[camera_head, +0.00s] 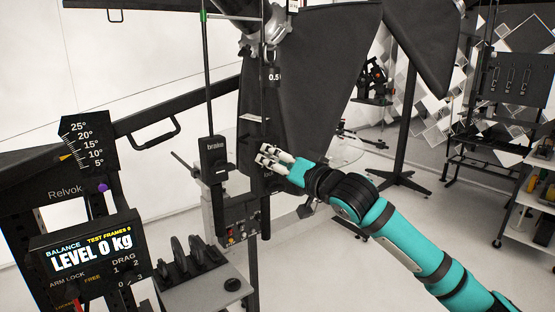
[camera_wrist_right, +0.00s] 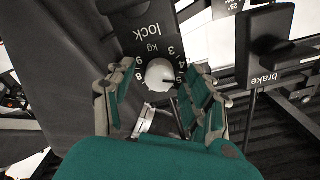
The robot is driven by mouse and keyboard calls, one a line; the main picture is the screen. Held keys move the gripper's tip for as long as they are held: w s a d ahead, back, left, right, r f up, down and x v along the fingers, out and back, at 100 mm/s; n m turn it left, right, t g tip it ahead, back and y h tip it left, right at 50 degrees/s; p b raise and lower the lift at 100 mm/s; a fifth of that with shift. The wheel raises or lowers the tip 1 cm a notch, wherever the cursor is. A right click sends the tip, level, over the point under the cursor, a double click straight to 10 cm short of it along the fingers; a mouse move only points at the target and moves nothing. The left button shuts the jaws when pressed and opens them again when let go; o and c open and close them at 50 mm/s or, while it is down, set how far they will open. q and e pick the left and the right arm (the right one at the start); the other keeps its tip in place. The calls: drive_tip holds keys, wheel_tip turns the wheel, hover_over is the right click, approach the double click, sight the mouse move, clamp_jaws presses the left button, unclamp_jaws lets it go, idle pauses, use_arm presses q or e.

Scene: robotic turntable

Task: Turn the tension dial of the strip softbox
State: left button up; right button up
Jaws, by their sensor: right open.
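The strip softbox (camera_head: 318,70) is a large dark fabric shape in the upper middle of the head view. The tension dial (camera_wrist_right: 159,74) is a round pale knob on a black panel (camera_wrist_right: 148,38) marked "lock", "kg" and numbers in the wrist view. My right gripper (camera_head: 268,158) reaches in from the lower right of the head view and covers the dial there. In the wrist view its teal and grey fingers (camera_wrist_right: 163,92) are open, one set on each side of the dial. Whether they touch it I cannot tell. My left gripper is not in view.
A black "brake" block (camera_head: 214,158) on a vertical rod stands just left of my right gripper; it also shows in the wrist view (camera_wrist_right: 265,50). A console reading "LEVEL 0 kg" (camera_head: 92,255) stands lower left. A light stand (camera_head: 403,120) stands to the right, with open floor around it.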

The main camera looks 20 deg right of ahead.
clamp_jaws()
drive_tip(key=m+p, duration=0.2)
drive_tip(key=m, duration=0.2)
drive_tip(key=shift+m, duration=0.3)
unclamp_jaws()
idle(0.3)
